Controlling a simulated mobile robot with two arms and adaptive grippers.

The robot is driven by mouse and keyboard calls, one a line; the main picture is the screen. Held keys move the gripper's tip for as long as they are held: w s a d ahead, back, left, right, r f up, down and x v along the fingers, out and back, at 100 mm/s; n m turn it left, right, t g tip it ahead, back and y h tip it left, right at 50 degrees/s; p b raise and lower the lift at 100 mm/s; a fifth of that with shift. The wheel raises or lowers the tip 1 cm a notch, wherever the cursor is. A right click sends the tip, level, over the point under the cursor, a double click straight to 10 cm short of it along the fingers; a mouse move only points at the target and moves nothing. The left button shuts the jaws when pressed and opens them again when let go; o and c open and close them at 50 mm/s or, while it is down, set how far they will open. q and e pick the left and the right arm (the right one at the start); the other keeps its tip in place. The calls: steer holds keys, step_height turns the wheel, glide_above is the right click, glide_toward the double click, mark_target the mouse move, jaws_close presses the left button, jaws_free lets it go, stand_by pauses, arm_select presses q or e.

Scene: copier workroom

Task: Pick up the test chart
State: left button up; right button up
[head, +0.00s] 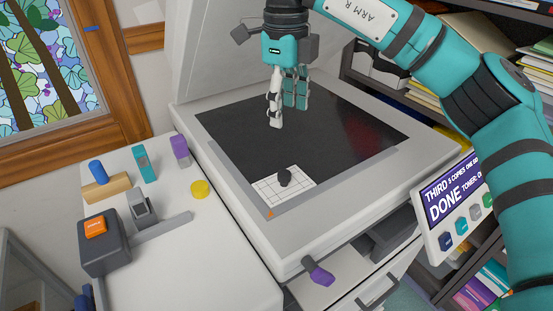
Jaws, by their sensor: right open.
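The test chart (268,193) is a white card with a thin black grid and a small dark knob on top. It lies on the dark copier glass (330,150), near the glass's front-left corner. My right gripper (287,113) hangs fingers down over the back middle part of the glass. It is open, with nothing between its fingers, and it is apart from the chart, farther back. My left gripper is not in the picture.
The raised copier lid (200,50) stands behind the glass. A display panel (452,208) is at the right. Shelves with papers stand at the right.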

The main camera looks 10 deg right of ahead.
steer(key=p, duration=0.2)
glide_toward(285, 173)
steer(key=f, duration=0.3)
steer(key=shift+s+d+f, duration=0.1)
steer(key=shift+d+f, duration=0.05)
steer(key=shift+d, duration=0.1)
steer(key=shift+f+p, duration=0.45)
steer(key=shift+f, duration=0.65)
steer(key=shift+f+p, duration=0.25)
steer(key=shift+p, duration=0.1)
step_height(285, 173, down, 4)
steer(key=shift+a+r+p, duration=0.15)
steer(key=shift+p, duration=0.9)
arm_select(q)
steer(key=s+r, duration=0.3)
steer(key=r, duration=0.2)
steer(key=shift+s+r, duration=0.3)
arm_select(e)
steer(key=shift+f, duration=0.5)
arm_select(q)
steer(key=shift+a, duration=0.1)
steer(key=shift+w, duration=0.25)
arm_select(e)
jaws_close()
